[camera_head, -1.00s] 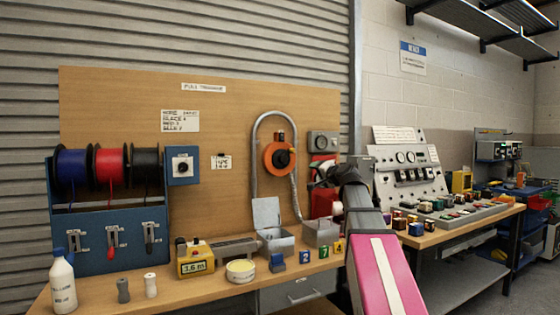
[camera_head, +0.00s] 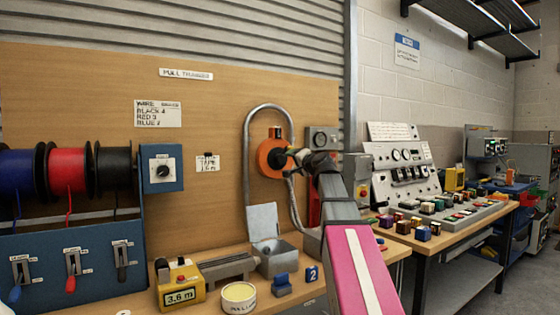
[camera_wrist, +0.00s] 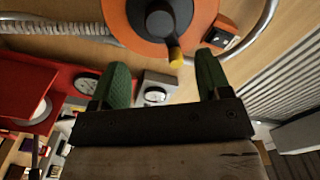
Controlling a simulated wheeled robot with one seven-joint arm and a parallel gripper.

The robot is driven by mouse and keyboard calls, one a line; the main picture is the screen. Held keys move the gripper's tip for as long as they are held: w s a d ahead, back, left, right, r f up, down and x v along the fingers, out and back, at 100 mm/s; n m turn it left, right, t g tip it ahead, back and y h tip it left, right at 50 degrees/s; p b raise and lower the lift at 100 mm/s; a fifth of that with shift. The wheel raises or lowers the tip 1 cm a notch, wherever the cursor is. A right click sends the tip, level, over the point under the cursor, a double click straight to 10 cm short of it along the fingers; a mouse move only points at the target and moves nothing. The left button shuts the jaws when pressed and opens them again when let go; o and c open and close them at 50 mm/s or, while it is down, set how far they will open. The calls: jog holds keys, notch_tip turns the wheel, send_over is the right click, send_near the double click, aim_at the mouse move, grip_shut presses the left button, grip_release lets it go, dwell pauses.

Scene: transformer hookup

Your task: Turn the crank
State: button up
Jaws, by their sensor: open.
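The crank is an orange disc (camera_head: 270,158) mounted on the wooden board, with a dark hub and arm.
A grey conduit (camera_head: 248,130) loops around the crank. A red box (camera_wrist: 25,85) and grey dial panel (camera_head: 322,139) are to the right in the head view. The bench below holds an open grey box (camera_head: 278,262), a yellow meter (camera_head: 180,285) and a tub (camera_head: 239,297).

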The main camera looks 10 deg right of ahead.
aim_at(282, 159)
jog(key=x, duration=1)
jog(key=shift+s, duration=0.1)
jog(key=c, duration=1.3)
